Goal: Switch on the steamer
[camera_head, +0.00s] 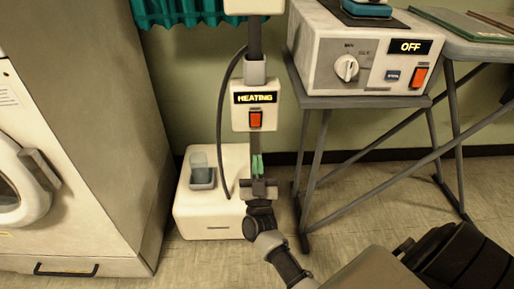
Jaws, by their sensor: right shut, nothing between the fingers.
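The steamer's white control box (255,106) is on an upright pole in the middle of the camera_head view. Its display (255,97) reads HEATING, and an orange-red rocker switch (255,119) is below it. The steamer's white base (210,222) stands on the floor, with a small bluish tank (201,172) on top and a dark hose looping up beside the pole. My right gripper (257,160) is shut and empty. Its green-tipped fingers appear below the switch, in front of the pole, apart from the switch in the picture. My left gripper is out of view.
A white box (322,72) with a dial, an orange-red switch and a display reading OFF stands on a grey table (360,102) at right. A white front-loading machine (75,170) fills the left. Tiled floor is open between table legs.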

